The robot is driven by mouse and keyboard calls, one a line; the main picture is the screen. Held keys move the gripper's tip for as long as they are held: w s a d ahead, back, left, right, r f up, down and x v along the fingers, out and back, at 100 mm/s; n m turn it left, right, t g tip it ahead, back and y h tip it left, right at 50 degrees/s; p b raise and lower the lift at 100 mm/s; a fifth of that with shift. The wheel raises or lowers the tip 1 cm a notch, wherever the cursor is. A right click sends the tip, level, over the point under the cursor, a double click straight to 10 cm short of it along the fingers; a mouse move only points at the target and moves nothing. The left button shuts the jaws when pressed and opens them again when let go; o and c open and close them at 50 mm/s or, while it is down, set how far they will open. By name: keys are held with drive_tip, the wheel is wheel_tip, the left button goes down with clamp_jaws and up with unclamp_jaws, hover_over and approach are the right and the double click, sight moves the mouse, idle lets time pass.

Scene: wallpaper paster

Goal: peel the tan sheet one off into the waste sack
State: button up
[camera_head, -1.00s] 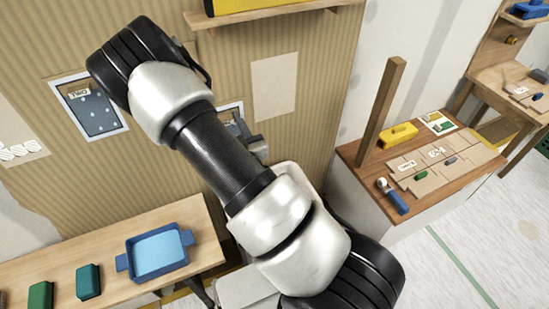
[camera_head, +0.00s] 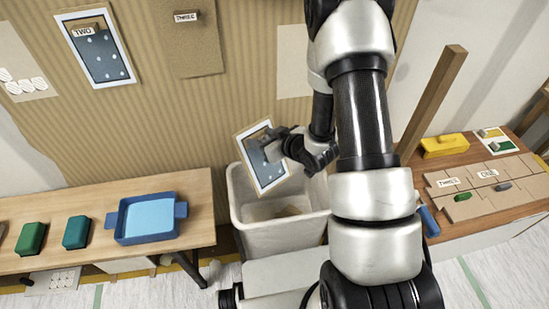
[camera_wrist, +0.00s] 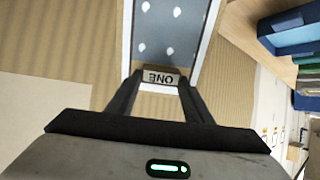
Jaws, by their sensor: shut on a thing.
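The sheet one (camera_head: 266,176) is a blue-grey panel with white dots and a pale border. My gripper (camera_head: 274,151) is shut on its labelled edge and holds it tilted above the waste sack. In the wrist view the upside-down "ONE" label (camera_wrist: 161,77) sits between my fingertips, and the dotted face (camera_wrist: 168,30) extends beyond. The waste sack (camera_head: 275,238) is a white open-topped bin against the wall; the sheet's lower corner is over its back left rim. Whether the sheet touches the rim cannot be told. Something tan lies inside the sack.
Panel TWO (camera_head: 98,55) and tan sheet THREE (camera_head: 187,45) are on the ribbed wall. A bench (camera_head: 196,205) at left holds a blue tray (camera_head: 150,222) and green blocks. A table at right has a wooden post (camera_head: 432,100), cardboard pieces and a yellow block (camera_head: 443,145).

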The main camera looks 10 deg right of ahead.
drive_tip(key=d+f+n+g+b, duration=0.1)
drive_tip(key=d+f+g, duration=0.1)
drive_tip(key=d+f, duration=0.1)
drive_tip(key=shift+s+f+n+g+y+b, duration=0.1)
drive_tip(key=shift+n+g+y+b, duration=0.2)
drive_tip(key=shift+n+b, duration=0.1)
drive_tip(key=shift+s+d+f, duration=0.1)
drive_tip(key=shift+d, duration=0.05)
wheel_tip(320, 180, down, 10)
drive_tip(key=b, duration=0.7)
drive_tip(key=o, duration=1.1)
drive_tip(key=p+v, duration=0.5)
drive_tip(key=v, duration=1.2)
drive_tip(key=shift+d+r, duration=0.25)
